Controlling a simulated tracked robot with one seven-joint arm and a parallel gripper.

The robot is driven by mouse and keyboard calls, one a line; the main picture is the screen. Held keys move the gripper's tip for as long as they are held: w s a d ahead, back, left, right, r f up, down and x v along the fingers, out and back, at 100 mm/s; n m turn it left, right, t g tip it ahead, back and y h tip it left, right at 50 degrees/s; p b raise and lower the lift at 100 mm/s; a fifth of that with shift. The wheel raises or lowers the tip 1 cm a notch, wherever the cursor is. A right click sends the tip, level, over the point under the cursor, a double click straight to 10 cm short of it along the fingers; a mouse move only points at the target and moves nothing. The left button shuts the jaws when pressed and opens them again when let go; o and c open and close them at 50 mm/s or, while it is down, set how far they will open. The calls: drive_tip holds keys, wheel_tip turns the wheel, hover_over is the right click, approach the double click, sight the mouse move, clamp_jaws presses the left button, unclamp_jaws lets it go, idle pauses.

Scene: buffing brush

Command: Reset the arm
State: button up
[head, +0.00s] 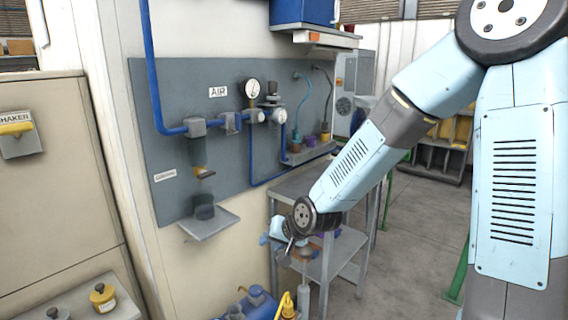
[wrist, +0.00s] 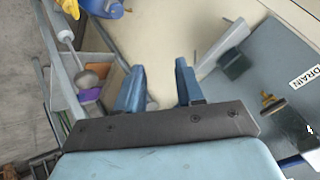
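My arm reaches from the upper right down to the middle in the head view. My gripper (head: 279,236) is at its lower end, in front of a grey metal table. In the wrist view my gripper (wrist: 160,66) shows two blue fingers standing apart, with only the cream wall face seen between them. It is open and empty. I cannot make out a buffing brush for certain.
The grey table (head: 297,187) stands close behind my forearm. A blue canister (head: 258,303) is on the floor below. Open floor (head: 418,235) lies to the right.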

drive_tip(key=s+d+r+h, duration=0.3)
drive_tip(key=d+r, duration=0.2)
drive_tip(key=d, duration=0.3)
drive_tip(key=s+d+r+h, duration=0.3)
drive_tip(key=d+r, duration=0.3)
drive_tip(key=d, duration=0.2)
drive_tip(key=s+d+r, duration=0.5)
drive_tip(key=s, duration=0.3)
drive_tip(key=s+d+r, duration=0.5)
drive_tip(key=s, duration=0.3)
drive_tip(key=shift+s+d+g, duration=0.2)
drive_tip(key=shift+d+g, duration=0.1)
